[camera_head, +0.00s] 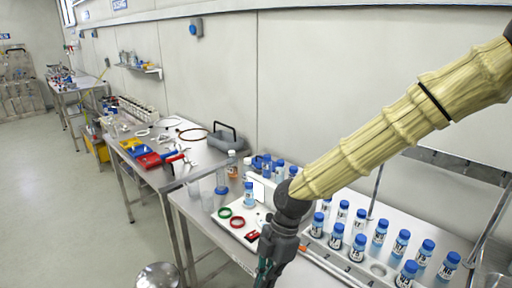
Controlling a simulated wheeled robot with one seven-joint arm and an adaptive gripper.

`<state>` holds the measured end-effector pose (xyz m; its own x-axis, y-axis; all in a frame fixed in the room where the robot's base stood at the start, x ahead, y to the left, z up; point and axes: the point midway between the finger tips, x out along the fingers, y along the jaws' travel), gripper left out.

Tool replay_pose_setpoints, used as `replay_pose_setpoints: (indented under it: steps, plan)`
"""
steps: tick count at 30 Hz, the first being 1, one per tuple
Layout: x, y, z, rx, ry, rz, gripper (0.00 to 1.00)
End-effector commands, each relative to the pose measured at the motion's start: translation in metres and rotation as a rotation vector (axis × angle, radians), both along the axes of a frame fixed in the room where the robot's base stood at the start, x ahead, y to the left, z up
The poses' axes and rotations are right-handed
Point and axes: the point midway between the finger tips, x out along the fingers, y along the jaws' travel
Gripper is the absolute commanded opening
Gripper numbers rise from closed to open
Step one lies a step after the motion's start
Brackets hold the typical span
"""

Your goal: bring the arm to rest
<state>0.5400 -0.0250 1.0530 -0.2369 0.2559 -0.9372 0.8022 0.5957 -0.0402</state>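My arm, in a pale yellow ribbed sleeve, reaches in from the upper right of the head view. My gripper (264,274) hangs below its dark wrist, pointing down near the front edge of the steel table. Its fingertips are at the bottom of the view and partly cut off, so I cannot tell whether they are open or shut. No held object can be made out.
Several blue-capped bottles (380,232) stand in a rack right of my gripper. A white tray (225,227) with a green ring (224,212) and red ring (238,222) lies left. Another bench holds red and yellow bins (145,158).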

Motion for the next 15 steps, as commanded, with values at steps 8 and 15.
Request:
replay_pose_setpoints:
  steps: [8, 15]
  plan:
    - [-0.021, -0.002, -0.064, -0.015, 0.094, -0.256, 0.0]
    - [-0.056, -0.015, -0.153, -0.073, 0.218, -0.65, 0.0]
